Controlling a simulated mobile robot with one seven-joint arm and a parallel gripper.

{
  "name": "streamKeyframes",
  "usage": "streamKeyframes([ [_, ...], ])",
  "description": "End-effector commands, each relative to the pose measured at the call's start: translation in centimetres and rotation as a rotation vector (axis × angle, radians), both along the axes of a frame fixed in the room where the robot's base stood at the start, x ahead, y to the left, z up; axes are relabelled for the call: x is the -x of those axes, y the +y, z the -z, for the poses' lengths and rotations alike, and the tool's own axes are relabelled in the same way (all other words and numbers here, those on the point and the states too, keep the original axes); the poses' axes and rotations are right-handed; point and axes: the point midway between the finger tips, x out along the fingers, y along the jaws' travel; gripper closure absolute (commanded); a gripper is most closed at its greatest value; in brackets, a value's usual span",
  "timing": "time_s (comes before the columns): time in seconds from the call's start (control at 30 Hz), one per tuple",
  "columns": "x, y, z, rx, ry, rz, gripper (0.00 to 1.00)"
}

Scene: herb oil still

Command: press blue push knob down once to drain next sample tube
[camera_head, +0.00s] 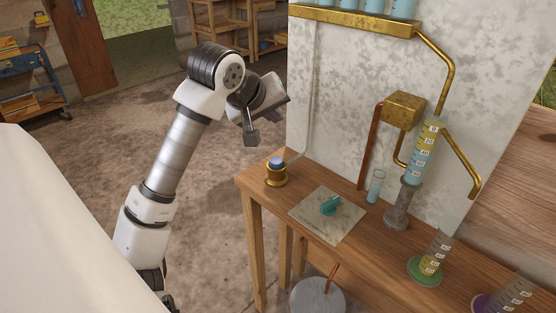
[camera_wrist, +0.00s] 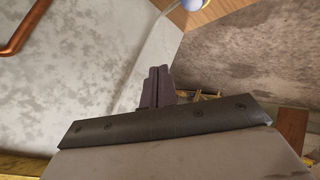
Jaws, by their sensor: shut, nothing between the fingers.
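The blue push knob (camera_head: 277,162) sits in a round brass base (camera_head: 276,177) at the left back corner of the wooden bench (camera_head: 262,205). In the wrist view the knob (camera_wrist: 191,4) shows only partly, cut off by the top edge. My gripper (camera_head: 251,138) is shut and empty. In the head view it appears above and a little left of the knob, apart from it. Its shut fingers also show in the wrist view (camera_wrist: 157,86). Several sample tubes (camera_head: 374,6) with light blue liquid stand in the brass rack (camera_head: 355,20), their tops cut off.
A plate with a teal valve handle (camera_head: 331,205) lies right of the knob. A small glass tube (camera_head: 376,186) and a graduated cylinder (camera_head: 422,155) of blue and yellow liquid stand behind it. A marbled panel (camera_head: 335,90) rises behind the bench. Open floor lies left.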

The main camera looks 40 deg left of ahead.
Motion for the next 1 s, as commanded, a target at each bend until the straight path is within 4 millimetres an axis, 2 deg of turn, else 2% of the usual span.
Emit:
streamKeyframes([
  [0.27, 0.0, -0.1, 1.2, 0.002, -0.002, 0.001, 1.00],
  [0.7, 0.0, -0.1, 7.6, 0.002, -0.002, 0.001, 1.00],
  [1.0, 0.0, -0.1, 8.8, 0.002, -0.002, 0.001, 1.00],
])
